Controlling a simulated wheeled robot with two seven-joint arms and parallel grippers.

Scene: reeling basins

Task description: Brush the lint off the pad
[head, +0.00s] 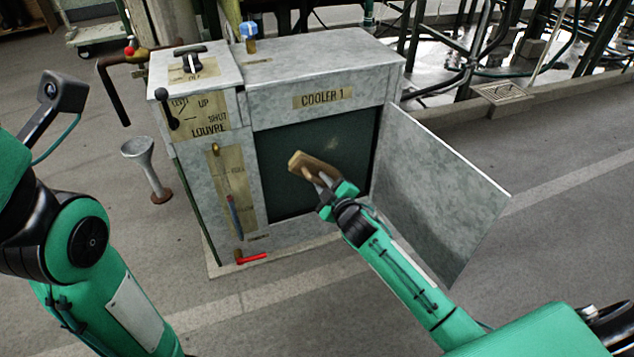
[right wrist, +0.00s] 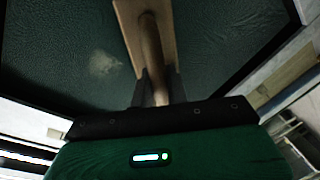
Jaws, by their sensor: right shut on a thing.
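The dark green pad (head: 285,190) fills the opening in the front of the grey metal box marked COOLER 1. A pale lint patch (head: 333,145) shows faintly on its upper right part; in the right wrist view the lint (right wrist: 106,64) is a whitish smudge left of the brush. My right gripper (head: 325,182) is shut on the handle of a wooden brush (head: 307,163) in front of the pad. The brush back (right wrist: 125,14) faces the wrist camera, and its bristles are hidden. I cannot tell whether it touches the pad. My left gripper is not clearly in view.
The cooler's door (head: 435,190) stands open to the right, beside my right forearm. A louvre lever (head: 166,108) and a red-handled valve (head: 252,258) are on the cooler's left side. A grey funnel-topped stand (head: 146,165) is on the floor at left. Open floor lies in front.

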